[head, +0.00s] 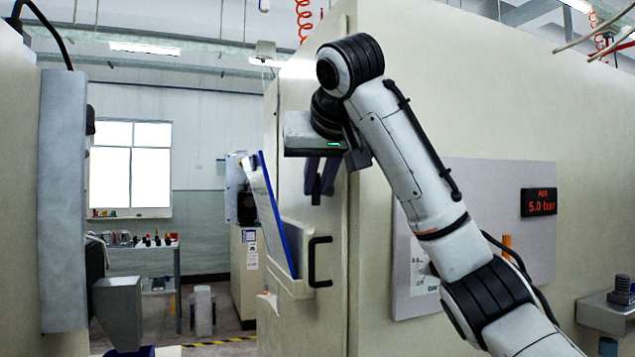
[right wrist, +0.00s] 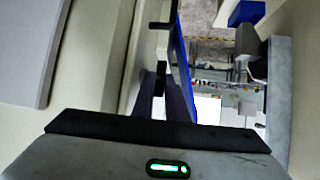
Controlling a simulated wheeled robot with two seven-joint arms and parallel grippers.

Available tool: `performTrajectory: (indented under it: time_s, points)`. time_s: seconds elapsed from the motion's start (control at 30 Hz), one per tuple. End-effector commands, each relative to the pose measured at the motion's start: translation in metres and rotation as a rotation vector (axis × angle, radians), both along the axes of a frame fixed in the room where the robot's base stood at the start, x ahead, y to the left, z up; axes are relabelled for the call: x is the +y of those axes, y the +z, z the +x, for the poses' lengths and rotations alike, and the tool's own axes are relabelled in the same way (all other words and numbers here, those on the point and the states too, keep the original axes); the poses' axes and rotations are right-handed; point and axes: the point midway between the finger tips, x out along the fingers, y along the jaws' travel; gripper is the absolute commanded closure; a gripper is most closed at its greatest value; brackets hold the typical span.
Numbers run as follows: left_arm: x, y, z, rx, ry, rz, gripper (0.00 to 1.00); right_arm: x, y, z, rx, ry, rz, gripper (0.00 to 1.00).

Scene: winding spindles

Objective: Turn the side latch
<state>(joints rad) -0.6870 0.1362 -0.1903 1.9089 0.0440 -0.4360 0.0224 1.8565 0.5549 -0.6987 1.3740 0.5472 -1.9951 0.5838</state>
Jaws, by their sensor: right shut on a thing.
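The side latch (head: 316,197) is a small dark piece on the cream machine's side face, mostly hidden between my fingers. My right gripper (head: 322,188) points down in front of that face, its dark purple fingers shut on the latch. In the right wrist view, the two fingers (right wrist: 177,98) run forward close together beside the cream wall, and a dark part of the latch (right wrist: 160,75) shows by their tips. Whether the latch is turned is hard to tell. My left gripper is not in view.
A black handle (head: 313,262) sticks out below the latch. A blue-edged panel (head: 275,210) leans out just left of the gripper. A grey upright unit (head: 62,200) stands at the left. A pressure display (head: 539,202) is on the wall at the right.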

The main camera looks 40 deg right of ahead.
Motion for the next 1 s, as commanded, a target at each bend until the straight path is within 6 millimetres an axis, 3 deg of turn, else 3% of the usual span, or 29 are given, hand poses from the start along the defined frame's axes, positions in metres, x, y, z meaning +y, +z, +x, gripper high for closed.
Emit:
performTrajectory:
  time_s: [0.1, 0.13, 0.17, 0.57, 1.0]
  points:
    - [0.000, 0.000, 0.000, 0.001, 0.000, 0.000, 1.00, 0.000, 0.001, 0.000, -0.003, -0.001, 0.000, 1.00]
    - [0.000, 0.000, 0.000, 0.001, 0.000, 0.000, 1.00, 0.000, 0.001, 0.000, -0.003, -0.001, 0.000, 0.83]
    - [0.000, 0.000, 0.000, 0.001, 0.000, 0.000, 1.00, 0.000, 0.001, 0.000, -0.003, -0.001, 0.000, 0.80]
    - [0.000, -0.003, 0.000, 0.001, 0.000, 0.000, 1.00, 0.001, 0.004, -0.004, -0.005, -0.001, -0.002, 0.80]
    - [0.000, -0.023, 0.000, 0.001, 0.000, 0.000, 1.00, 0.023, 0.036, -0.052, -0.008, -0.002, -0.002, 0.80]
